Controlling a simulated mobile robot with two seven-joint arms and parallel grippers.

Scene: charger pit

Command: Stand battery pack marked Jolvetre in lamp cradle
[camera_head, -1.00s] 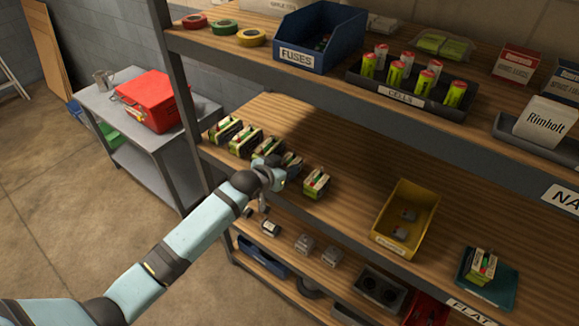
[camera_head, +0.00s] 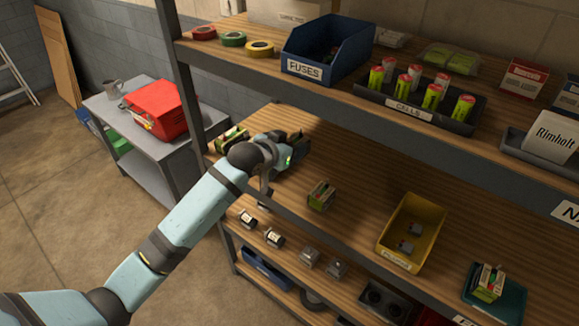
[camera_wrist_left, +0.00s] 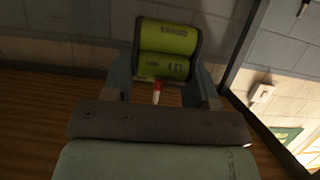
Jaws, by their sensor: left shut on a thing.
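My left gripper (camera_head: 296,142) is above the middle shelf, toward its back left. In the left wrist view its fingers (camera_wrist_left: 166,95) are shut on a green battery pack (camera_wrist_left: 165,50) with black ends, with a red-tipped part below it. Its printing is too small to read as a name. The head view barely shows the held pack. One similar pack (camera_head: 232,138) stands at the shelf's left end, and another (camera_head: 321,195) stands right of my arm. A pack (camera_head: 487,283) sits on a teal tray. I cannot identify the lamp cradle. My right gripper is out of view.
A yellow bin (camera_head: 412,232) with grey parts stands on the middle shelf. The upper shelf (camera_head: 250,70) overhangs it, carrying a blue fuse bin (camera_head: 325,45) and a cell tray (camera_head: 420,98). A dark holder with round recesses (camera_head: 384,299) is on the lower shelf.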

